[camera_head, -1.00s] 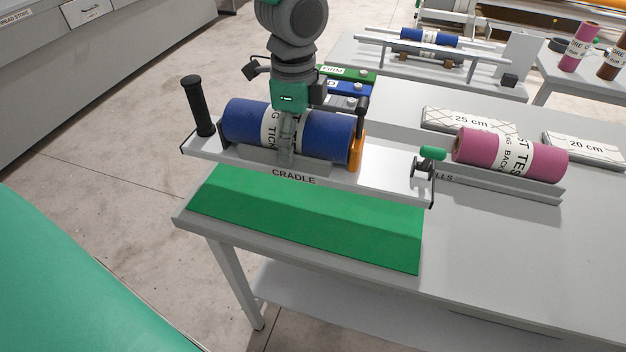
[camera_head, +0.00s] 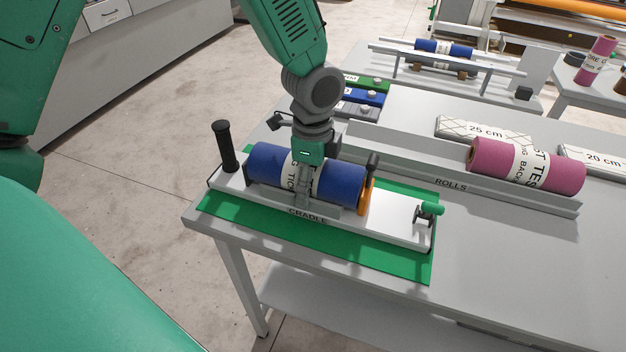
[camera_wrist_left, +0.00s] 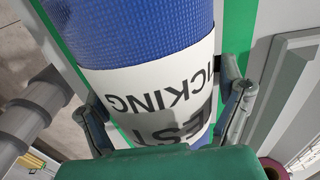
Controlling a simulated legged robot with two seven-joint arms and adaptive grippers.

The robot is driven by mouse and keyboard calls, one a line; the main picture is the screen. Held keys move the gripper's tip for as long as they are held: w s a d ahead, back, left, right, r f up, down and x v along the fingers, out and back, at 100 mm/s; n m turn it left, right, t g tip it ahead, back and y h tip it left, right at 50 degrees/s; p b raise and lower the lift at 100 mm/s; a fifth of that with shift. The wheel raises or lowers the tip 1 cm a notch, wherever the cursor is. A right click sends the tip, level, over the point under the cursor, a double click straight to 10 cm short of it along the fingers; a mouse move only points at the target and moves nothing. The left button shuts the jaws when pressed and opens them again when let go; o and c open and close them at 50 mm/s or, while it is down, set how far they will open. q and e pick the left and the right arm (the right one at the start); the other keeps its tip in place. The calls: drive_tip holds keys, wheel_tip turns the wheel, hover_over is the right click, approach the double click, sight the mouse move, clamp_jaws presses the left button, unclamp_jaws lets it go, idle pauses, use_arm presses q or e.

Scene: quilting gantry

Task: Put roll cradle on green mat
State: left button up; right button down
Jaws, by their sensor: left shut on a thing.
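The roll cradle (camera_head: 394,216) is a long pale tray with a black upright handle at its left end, an orange clamp and a green-tipped knob at its right. A blue roll (camera_head: 264,164) with a white label lies in it. The cradle is level over the green mat (camera_head: 400,264), whose edges show around it; it looks down on the mat, though contact underneath is hidden. My left gripper (camera_head: 303,190) points down, shut around the middle of the blue roll; in the left wrist view its fingers straddle the roll's label (camera_wrist_left: 160,100). My right gripper is out of view.
Right of the cradle, a pink roll (camera_head: 500,160) lies in a grey rack marked ROLLS (camera_head: 450,184). Boards marked 25 cm (camera_head: 487,129) and 20 cm (camera_head: 595,158) lie behind. The grey table's front right is clear.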

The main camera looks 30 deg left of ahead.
use_arm(q)
drive_tip(key=o, duration=1.5)
drive_tip(key=shift+d, duration=0.2)
drive_tip(key=shift+d+r, duration=0.1)
drive_tip(key=shift+d, duration=0.5)
drive_tip(key=r, duration=0.3)
drive_tip(key=a+r+p, duration=0.1)
drive_tip(key=r, duration=0.2)
drive_tip(key=shift+w+a+r, duration=0.1)
drive_tip(key=shift+a+r, duration=0.05)
drive_tip(key=shift+r, duration=0.05)
drive_tip(key=r, duration=0.4)
drive_tip(key=shift+d+r, duration=0.2)
drive_tip(key=shift+d, duration=0.05)
drive_tip(key=shift+d+r+p, duration=0.3)
drive_tip(key=shift+r, duration=0.3)
drive_tip(key=shift+a+f, duration=0.1)
drive_tip(key=shift+a, duration=0.4)
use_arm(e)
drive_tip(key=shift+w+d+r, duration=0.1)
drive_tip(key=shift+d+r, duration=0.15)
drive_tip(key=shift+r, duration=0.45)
